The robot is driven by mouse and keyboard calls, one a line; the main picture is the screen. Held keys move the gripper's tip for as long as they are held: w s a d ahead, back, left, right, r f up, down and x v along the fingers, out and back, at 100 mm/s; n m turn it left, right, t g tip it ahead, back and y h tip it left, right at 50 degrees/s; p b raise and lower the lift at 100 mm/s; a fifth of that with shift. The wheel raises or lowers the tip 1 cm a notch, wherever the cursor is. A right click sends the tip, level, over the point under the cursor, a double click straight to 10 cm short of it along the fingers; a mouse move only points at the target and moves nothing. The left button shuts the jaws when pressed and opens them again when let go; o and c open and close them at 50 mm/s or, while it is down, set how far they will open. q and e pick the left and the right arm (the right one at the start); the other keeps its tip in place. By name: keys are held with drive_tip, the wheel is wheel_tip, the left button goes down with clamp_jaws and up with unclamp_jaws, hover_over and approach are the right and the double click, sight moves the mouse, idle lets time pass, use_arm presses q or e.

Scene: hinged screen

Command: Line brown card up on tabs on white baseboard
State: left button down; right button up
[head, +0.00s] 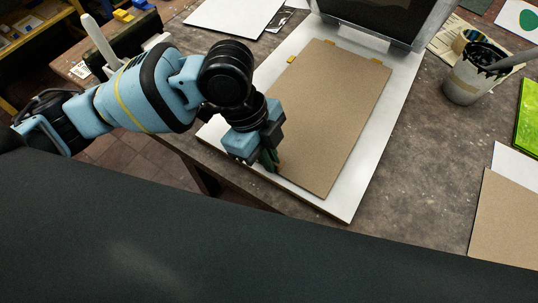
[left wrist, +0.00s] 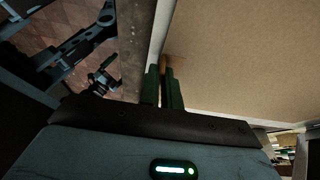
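The brown card (head: 333,120) lies on the white baseboard (head: 338,202) in the head view, a little skewed to it. Small yellow tabs (head: 291,60) show at the card's far left corner and along its far edge. My right gripper is in neither view.
A dark hinged screen in a grey frame (head: 403,38) stands at the baseboard's far end. A paint-stained cup with a brush (head: 464,84) stands to the right. Another brown card (head: 505,218) and a green sheet (head: 527,122) lie at the right. The table between is clear.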

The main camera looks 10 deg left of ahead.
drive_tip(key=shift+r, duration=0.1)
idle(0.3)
use_arm(q)
drive_tip(key=c, duration=1.5)
unclamp_jaws()
drive_tip(key=shift+c, duration=0.2)
drive_tip(key=shift+o, duration=0.4)
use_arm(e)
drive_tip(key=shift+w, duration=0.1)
use_arm(q)
drive_tip(key=shift+r+p, duration=2.5)
drive_tip(key=shift+r, duration=1.05)
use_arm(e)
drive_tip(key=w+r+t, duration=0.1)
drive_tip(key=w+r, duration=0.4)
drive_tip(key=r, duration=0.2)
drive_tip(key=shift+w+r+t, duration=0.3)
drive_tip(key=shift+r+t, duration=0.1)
use_arm(q)
drive_tip(key=shift+f, duration=0.1)
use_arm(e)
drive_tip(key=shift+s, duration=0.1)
